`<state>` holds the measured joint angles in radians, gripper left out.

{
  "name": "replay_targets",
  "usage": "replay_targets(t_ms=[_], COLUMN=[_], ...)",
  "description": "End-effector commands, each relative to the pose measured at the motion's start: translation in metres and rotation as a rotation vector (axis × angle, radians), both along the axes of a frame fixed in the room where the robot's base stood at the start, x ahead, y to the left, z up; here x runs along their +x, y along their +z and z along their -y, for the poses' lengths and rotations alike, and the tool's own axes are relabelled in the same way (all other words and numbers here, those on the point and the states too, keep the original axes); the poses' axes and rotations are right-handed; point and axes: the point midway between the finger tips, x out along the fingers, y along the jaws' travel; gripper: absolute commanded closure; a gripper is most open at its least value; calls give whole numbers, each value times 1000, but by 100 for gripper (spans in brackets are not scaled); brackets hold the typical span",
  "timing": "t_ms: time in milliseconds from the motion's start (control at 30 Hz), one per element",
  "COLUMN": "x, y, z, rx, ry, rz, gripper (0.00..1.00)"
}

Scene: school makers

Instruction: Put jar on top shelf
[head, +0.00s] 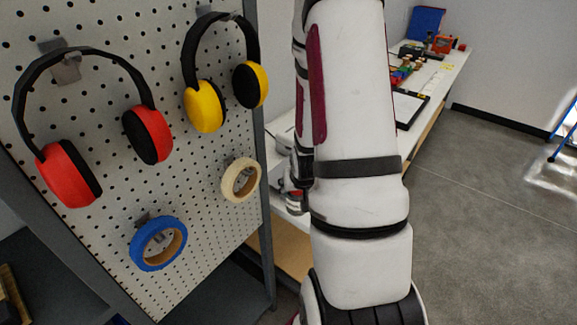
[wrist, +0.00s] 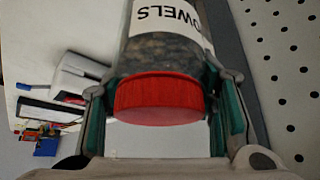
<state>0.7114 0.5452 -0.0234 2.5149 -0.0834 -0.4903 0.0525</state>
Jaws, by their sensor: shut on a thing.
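The jar (wrist: 163,50) fills the middle of the wrist view. It is clear, full of small brown pieces, with a red lid (wrist: 160,98) and a white label whose visible letters read "OWELS". My gripper (wrist: 165,105) is shut on the jar, one finger on each side near the lid. In the head view my arm hides the gripper and jar almost wholly. I cannot make out a top shelf for certain in either view.
A pegboard (head: 110,190) at left holds red earmuffs (head: 68,172), yellow earmuffs (head: 204,106), blue tape (head: 158,243) and cream tape (head: 240,179). It also stands close at right in the wrist view (wrist: 285,60). A long workbench (head: 440,80) runs behind my arm.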

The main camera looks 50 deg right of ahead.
Motion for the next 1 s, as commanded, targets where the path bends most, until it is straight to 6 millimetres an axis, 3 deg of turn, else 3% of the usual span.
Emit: replay_targets(t_ms=[200,633,1000], x=[17,20,76], y=[-4,-6,-10], z=[7,16,64], rx=[4,-10,-6], ry=[0,1,3], rz=[12,0,-1], gripper=[91,91,91])
